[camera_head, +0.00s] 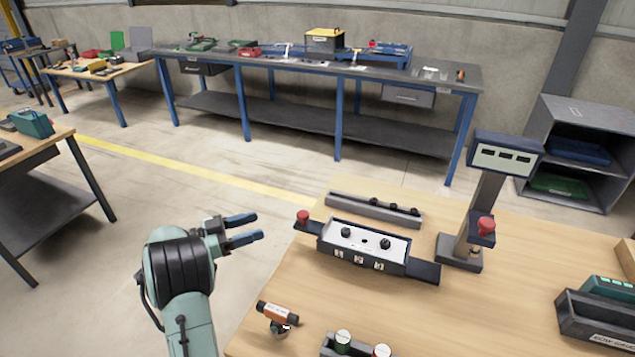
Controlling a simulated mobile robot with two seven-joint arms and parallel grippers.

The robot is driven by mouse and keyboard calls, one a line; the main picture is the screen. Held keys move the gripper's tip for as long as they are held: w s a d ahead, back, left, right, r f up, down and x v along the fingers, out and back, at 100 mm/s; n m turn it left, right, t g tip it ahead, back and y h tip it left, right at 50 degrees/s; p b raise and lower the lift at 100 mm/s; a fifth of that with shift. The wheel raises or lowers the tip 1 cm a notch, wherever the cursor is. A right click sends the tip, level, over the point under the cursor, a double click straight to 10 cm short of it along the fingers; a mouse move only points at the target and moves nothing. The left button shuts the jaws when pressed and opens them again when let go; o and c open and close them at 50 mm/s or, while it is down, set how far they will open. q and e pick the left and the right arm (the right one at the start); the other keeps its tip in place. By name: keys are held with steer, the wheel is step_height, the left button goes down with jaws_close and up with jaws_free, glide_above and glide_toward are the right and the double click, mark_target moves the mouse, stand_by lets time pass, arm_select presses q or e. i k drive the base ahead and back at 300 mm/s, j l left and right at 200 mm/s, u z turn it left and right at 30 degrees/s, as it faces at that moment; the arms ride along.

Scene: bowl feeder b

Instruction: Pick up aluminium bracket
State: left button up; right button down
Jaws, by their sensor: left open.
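My left gripper (258,226) is open and empty, its two blue-grey fingers apart and pointing right. It is above the floor, just left of the wooden table (480,315). A grey and white fixture (363,247) with black knobs and a red button on its left end stands on the table, right of the gripper and apart from it. I cannot pick out an aluminium bracket for sure in this view. My right gripper is not in view.
An orange-labelled cylinder (277,312) is at the table's left edge. A dark bin (595,325) is at right. The table's middle is clear.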

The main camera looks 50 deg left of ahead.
mark_target(331, 232)
steer(key=k+j, duration=0.2)
steer(key=k, duration=0.3)
steer(key=k+j, duration=0.2)
steer(key=k, duration=0.25)
